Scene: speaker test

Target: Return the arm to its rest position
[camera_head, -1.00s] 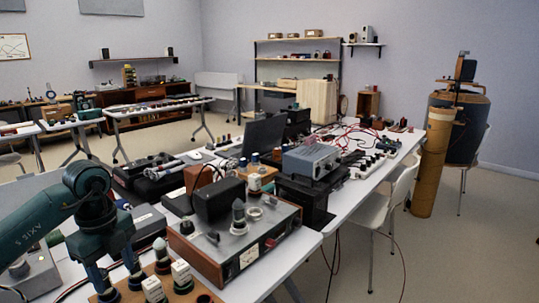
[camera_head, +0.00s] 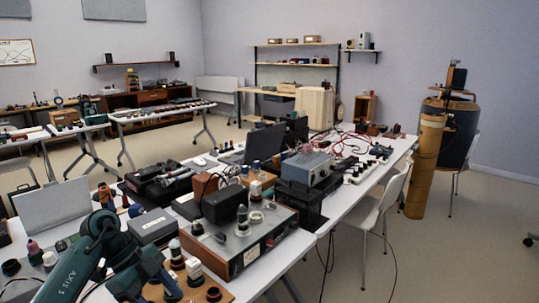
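My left arm (camera_head: 75,270) comes in from the bottom left, marked "AXIS 5". It bends at a dark teal wrist joint. My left gripper (camera_head: 155,287) points down and to the right near the bottom edge, over or beside a wooden board (camera_head: 212,297) with several small capped parts. Its fingers are partly hidden and overlap the parts behind, so I cannot tell whether it is open or touching any of them. My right gripper is out of view.
A grey and wood-sided device (camera_head: 235,245) stands just right of the gripper on the white table. A blue-grey instrument (camera_head: 308,167) and a dark laptop (camera_head: 263,146) sit farther back. A white chair (camera_head: 372,215) and a tall brown cylinder (camera_head: 425,165) stand right of the table.

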